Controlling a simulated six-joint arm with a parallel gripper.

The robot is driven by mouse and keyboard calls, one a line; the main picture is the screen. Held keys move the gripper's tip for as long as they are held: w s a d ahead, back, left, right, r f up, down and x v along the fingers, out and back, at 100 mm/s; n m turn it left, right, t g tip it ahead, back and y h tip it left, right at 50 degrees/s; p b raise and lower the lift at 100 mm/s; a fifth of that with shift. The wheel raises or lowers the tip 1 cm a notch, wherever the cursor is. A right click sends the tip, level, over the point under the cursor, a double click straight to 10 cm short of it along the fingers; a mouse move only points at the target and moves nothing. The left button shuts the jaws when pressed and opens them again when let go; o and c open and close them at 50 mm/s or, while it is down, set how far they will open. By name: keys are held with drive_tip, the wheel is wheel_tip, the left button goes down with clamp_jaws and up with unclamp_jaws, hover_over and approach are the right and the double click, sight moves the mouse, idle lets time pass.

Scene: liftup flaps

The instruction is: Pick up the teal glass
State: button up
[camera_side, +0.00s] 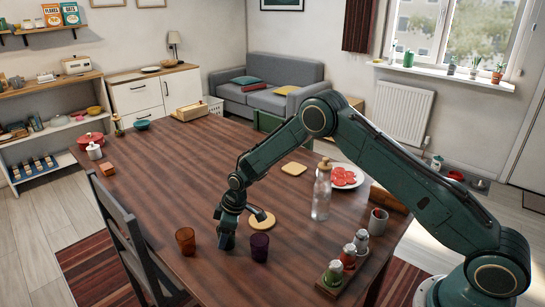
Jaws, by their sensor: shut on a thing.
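My gripper (228,229) points down over the near part of the wooden table (200,180). It is shut on the teal glass (227,241), which shows as a small dark blue-green shape at the fingertips. The fingers cover much of the glass, and I cannot tell whether its base touches the table. An amber glass (185,241) stands to the left of my gripper. A dark purple glass (260,247) stands close on the right.
A round tan coaster (265,219) lies just behind the purple glass. A clear bottle (321,196), a grey cup (378,222) and a condiment rack (333,279) stand to the right. A chair (132,235) is at the left edge. The table's middle left is clear.

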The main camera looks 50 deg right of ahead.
drive_tip(key=shift+r, duration=0.1)
wheel_tip(320, 180, up, 20)
idle(0.7)
idle(0.5)
drive_tip(key=d+r, duration=0.1)
drive_tip(key=d, duration=1.4)
wheel_tip(320, 180, down, 16)
drive_tip(key=shift+s+a+r, duration=0.1)
drive_tip(key=shift+r, duration=0.05)
drive_tip(key=shift+f, duration=2.1)
drive_tip(key=shift+f, duration=0.1)
